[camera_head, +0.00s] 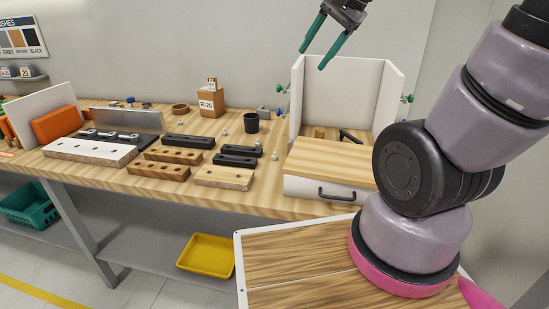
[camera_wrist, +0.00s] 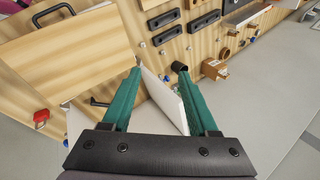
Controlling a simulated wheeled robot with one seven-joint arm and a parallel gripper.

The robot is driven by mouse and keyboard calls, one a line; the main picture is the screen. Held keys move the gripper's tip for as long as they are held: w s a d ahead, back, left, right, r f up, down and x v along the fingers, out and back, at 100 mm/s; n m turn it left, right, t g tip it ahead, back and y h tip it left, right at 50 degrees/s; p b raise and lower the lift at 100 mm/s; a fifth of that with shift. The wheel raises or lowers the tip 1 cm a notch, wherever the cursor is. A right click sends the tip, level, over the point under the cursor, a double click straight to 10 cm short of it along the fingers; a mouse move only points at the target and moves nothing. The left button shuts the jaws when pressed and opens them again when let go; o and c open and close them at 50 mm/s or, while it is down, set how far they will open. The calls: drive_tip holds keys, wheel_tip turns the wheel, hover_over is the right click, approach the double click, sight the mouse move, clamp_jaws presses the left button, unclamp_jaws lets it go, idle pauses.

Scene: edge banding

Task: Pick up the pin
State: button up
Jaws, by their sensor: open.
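The wrist view also shows a small pale piece (camera_wrist: 162,53) near the fingertips.
The white panels (camera_head: 345,88) stand behind the wood-topped drawer box (camera_head: 333,160). A black cup (camera_head: 251,123), a cardboard box (camera_head: 211,102) and several drilled blocks (camera_head: 225,177) occupy the bench (camera_head: 262,201). A yellow tray (camera_head: 207,254) lies below. The air around my gripper is clear.

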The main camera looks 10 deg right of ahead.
drive_tip(key=w+a+f+m+g, duration=0.2)
drive_tip(key=w+f+m, duration=0.65)
drive_tip(key=f, duration=0.25)
drive_tip(key=m, duration=0.6)
approach(276, 156)
drive_tip(key=shift+w+a+f+g, duration=0.25)
drive_tip(key=shift+w+a+f, duration=0.1)
drive_tip(key=shift+f, duration=0.15)
drive_tip(key=shift+w+a+f+g, duration=0.2)
drive_tip(key=shift+w+f+g, duration=0.1)
drive_tip(key=shift+f, duration=0.15)
drive_tip(key=shift+w+x, duration=0.1)
drive_tip(key=shift+x, duration=1.4)
drive_tip(key=shift+w+x, duration=0.15)
drive_tip(key=shift+x, duration=1.3)
clamp_jaws()
